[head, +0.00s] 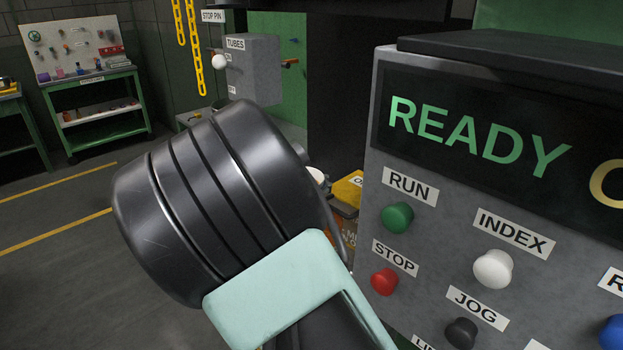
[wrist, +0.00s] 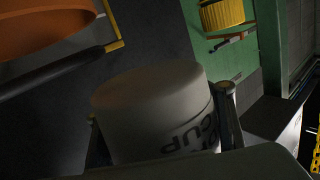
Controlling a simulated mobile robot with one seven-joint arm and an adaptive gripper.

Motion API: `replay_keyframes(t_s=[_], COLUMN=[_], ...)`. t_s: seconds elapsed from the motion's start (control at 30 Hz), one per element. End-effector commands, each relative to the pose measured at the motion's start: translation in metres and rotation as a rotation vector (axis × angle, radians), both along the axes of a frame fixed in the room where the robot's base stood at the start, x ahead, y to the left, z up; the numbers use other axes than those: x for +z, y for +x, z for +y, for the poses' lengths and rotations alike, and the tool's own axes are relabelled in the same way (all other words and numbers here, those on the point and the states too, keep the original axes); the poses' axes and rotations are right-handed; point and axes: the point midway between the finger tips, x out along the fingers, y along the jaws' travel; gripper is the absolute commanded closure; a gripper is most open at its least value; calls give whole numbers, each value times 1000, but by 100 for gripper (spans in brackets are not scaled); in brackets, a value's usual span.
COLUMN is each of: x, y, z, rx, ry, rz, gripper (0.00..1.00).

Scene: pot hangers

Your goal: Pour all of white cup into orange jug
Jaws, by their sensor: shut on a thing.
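The white cup (wrist: 150,110) is between the two fingers of my gripper (wrist: 163,125) in the wrist view, with dark lettering ending in "CUP" on its side. The gripper is shut on it. The cup's opening and contents do not show. An orange rounded thing (wrist: 50,22), likely the orange jug, is at the upper left of the wrist view, apart from the cup and cut off by the frame. In the head view my arm hides the gripper and most of what lies behind it; a small white piece (head: 316,174) shows past its edge, perhaps the cup.
A grey control panel (head: 465,190) with several buttons stands close on the right. A yellow thing (head: 348,190) shows behind my arm, and a yellow container (wrist: 222,14) is in the wrist view. Yellow chains (head: 190,45) hang at the back. The floor at left is open.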

Motion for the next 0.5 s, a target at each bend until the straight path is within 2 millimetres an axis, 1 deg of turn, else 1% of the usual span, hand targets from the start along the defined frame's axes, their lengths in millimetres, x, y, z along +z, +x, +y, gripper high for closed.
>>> replay_keyframes(t_s=[0.03, 0.17, 0.5], x=[-7, -12, -12], y=[1, 1, 1], z=[0, 0, 1], rx=[-1, -1, -1], ry=[10, 28, 42], rz=[-7, -20, -28], gripper=[100, 100, 100])
